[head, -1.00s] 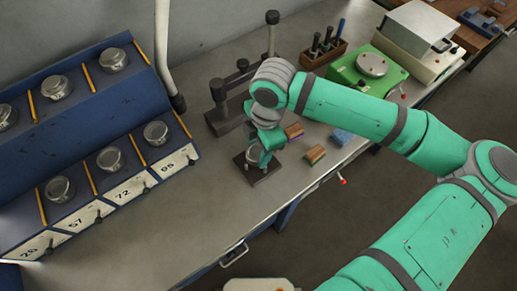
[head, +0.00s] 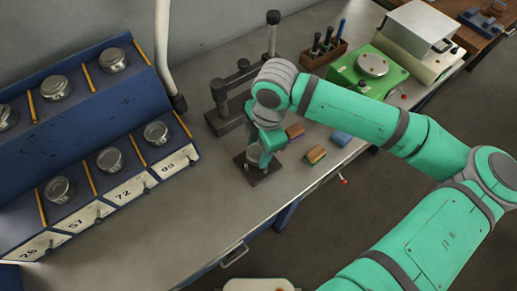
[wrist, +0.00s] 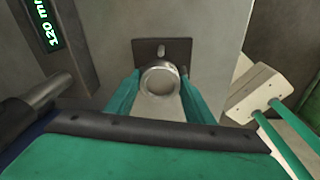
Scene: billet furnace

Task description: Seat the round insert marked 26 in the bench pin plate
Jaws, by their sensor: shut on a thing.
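My gripper (wrist: 155,95) is shut on a round silvery metal insert (wrist: 160,80), with a teal finger on each side of it. No number shows on the insert's face. The dark square pin plate (wrist: 180,47) lies behind the insert in the wrist view, and a short upright pin shows beyond the insert's far edge. In the head view my gripper (head: 256,163) is low over the pin plate (head: 262,179) on the bench. I cannot tell whether the insert touches the plate or is around a pin.
A blue stepped rack (head: 90,110) with several round metal pieces stands left; its front labels include 26 (head: 30,253). A dark stand (head: 225,115) is close behind the plate. Wood-backed blocks (head: 315,155) lie to the right. The bench between rack and plate is clear.

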